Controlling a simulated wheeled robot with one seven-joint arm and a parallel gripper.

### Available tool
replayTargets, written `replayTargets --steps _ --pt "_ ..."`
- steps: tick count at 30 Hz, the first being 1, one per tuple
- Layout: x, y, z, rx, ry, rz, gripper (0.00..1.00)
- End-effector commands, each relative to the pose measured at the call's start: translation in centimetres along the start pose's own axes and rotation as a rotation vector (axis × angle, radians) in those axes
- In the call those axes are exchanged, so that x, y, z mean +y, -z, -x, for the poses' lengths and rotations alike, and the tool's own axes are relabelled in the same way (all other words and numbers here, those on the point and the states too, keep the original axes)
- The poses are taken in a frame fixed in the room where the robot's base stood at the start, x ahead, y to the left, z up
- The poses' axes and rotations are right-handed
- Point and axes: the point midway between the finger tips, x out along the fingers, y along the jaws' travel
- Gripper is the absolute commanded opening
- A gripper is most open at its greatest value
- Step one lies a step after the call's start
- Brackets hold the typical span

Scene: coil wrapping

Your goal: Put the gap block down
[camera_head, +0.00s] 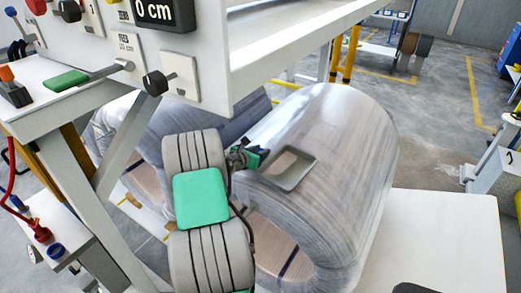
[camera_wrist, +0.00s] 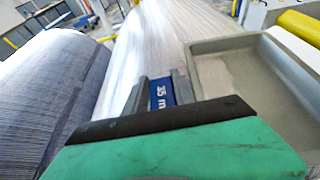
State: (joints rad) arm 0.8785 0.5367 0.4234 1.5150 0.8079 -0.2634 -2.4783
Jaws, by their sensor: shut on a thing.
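The gap block (camera_wrist: 161,93) is blue with white lettering that reads "35 m"; the rest is hidden. My gripper (camera_wrist: 160,88) is shut on it, with one grey finger on each side. The block is beside a shallow grey tray (camera_wrist: 228,44), to its left in the wrist view. In the head view my gripper (camera_head: 243,153) is at the left edge of the tray (camera_head: 290,168), which sits on the large wrapped coil (camera_head: 345,140). The block is too small to make out there. I cannot tell whether it touches the coil.
A second wrapped coil (camera_head: 222,113) lies to the left, partly behind my arm; it also fills the left of the wrist view (camera_wrist: 45,90). A white control panel (camera_head: 110,50) with knobs and a "0 cm" display stands at upper left. A white table (camera_head: 440,235) is at right.

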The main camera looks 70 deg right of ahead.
Motion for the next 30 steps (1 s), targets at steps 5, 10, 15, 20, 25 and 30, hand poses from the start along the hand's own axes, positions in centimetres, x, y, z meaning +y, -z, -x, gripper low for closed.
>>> replayTargets --steps 5,10,15,20,25,30 --pt "0.0 0.3 -0.1 0.000 0.000 0.001 0.00" --pt "0.0 0.3 -0.1 0.001 0.001 0.001 0.42" --pt "0.0 0.3 -0.1 0.001 0.001 0.001 0.53" --pt "0.0 0.3 -0.1 0.001 0.001 0.001 0.53" --pt "0.1 0.1 0.9 0.001 -0.003 0.002 0.53" --pt "0.2 0.1 4.8 -0.001 -0.005 0.003 0.53"
